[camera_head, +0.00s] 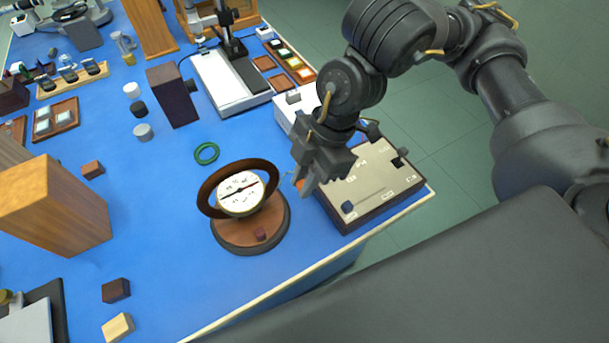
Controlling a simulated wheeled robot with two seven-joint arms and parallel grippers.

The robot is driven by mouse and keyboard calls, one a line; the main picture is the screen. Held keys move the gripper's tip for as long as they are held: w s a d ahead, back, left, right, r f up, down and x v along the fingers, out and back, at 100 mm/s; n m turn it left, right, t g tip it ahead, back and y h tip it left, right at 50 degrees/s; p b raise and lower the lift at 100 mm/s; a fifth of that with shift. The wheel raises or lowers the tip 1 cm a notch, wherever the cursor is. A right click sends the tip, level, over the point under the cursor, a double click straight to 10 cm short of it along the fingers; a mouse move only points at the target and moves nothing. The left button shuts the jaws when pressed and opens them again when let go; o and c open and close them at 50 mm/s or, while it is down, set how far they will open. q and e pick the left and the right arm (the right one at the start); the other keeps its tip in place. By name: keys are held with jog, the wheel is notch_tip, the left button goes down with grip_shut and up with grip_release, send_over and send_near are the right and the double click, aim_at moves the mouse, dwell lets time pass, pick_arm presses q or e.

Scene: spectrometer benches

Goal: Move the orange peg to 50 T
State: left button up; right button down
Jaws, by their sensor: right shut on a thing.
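My right gripper (307,186) comes in from the right and points down between the ring instrument and the panel box. It is shut on the orange peg (299,184), of which only a small orange bit shows beside the fingers. The panel box (372,182) has a beige top with small white marks too small to read, a slot line and dark knobs. I cannot make out which mark is 50 T. Part of the box is hidden behind my gripper. The ring instrument (222,235) has a brown ring, a white compass dial and a round wooden base. My left gripper is out of view.
A dark red knob (261,234) stands on the round base. A green ring (206,153) lies behind it on the blue table (165,215). A wooden block (60,205) stands at the left. The table's front edge (300,275) runs close by the instrument and box.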

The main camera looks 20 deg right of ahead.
jog(key=shift+r+p, duration=0.8)
jog(key=shift+r, duration=0.3)
jog(key=w+d+f+m+t, duration=0.3)
jog(key=w+d+m, duration=0.5)
jog(key=w+d, duration=0.1)
jog(key=shift+w+d+f+m+h, duration=0.3)
jog(key=shift+w+d+m+h, duration=0.1)
jog(key=shift+w, duration=0.3)
